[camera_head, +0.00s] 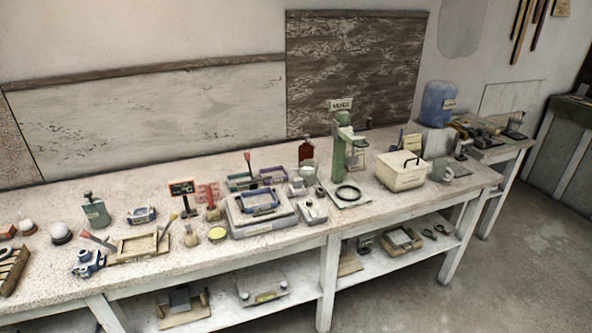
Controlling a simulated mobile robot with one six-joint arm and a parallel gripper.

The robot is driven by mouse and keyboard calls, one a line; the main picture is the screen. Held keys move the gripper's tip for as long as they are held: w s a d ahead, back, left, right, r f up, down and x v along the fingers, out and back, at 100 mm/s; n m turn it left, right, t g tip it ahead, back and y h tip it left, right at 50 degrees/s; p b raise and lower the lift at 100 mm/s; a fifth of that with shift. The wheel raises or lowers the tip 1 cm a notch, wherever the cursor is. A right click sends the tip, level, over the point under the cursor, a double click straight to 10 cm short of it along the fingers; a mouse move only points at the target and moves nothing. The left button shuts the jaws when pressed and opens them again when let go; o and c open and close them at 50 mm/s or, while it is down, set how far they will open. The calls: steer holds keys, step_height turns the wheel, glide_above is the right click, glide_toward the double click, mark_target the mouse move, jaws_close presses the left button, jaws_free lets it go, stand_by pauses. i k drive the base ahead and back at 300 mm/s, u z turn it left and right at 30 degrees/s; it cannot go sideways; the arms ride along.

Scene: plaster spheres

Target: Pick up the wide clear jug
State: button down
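A squat, greyish, see-through vessel with what looks like a handle stands near the right end of the long bench; it may be the wide clear jug (439,172). It is small in the picture, and a cream bin just left of it stands close by. A smaller clear glass vessel (309,170) stands mid-bench, below a brown bottle, partly crowded by small items. I cannot tell for certain which is the jug. My gripper is not in view.
The cream bin (402,174) with a black handle and a green stand (341,155) are left of the greyish vessel. A blue drum (437,104) stands behind. Several tools and trays crowd the bench (290,238). The floor (500,270) at right is clear.

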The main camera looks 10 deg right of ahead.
mark_target(302, 174)
steer(key=u, duration=0.05)
steer(key=i, duration=1.2)
steer(key=z, duration=0.4)
